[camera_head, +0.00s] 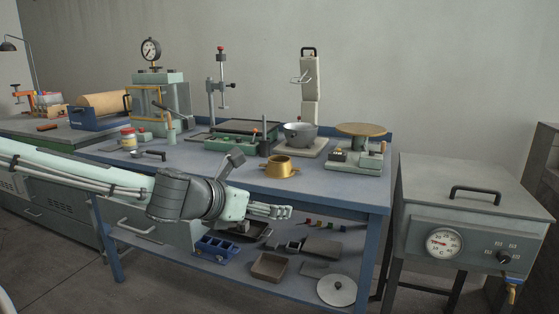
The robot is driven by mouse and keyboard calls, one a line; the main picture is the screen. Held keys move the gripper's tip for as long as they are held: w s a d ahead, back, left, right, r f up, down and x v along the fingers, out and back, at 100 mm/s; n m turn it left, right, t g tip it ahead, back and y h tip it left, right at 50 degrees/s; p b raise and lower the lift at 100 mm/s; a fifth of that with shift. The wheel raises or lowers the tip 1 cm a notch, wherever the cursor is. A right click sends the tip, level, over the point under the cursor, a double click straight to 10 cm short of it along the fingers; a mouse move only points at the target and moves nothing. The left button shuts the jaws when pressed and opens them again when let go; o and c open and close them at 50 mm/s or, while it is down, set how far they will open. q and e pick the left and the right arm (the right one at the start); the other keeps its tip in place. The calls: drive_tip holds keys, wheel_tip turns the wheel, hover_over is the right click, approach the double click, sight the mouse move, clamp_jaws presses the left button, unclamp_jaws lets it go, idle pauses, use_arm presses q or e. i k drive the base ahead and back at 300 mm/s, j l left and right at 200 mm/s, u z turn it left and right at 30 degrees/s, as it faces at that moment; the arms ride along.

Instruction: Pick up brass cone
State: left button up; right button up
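The brass cone (282,168) looks like a short gold-coloured piece with a round open top and a small side handle. It stands near the front edge of the blue bench (345,195), right of centre. My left gripper (285,212) comes in from the left and points right. In the picture it is below the brass cone, in front of the bench's front edge, apart from the cone. Its fingers are seen from the side, and any gap between them cannot be made out. It appears to hold nothing. My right gripper is out of view.
A grey bowl (299,134) stands behind the cone, and a green scale (356,157) with a round plate stands to its right. A small scoop (150,154) lies left. The lower shelf holds a blue tray (216,249) and a round lid (337,290). A grey oven-like box (470,215) stands right.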

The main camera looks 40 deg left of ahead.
sight(278, 167)
drive_tip(key=i+j, duration=0.9)
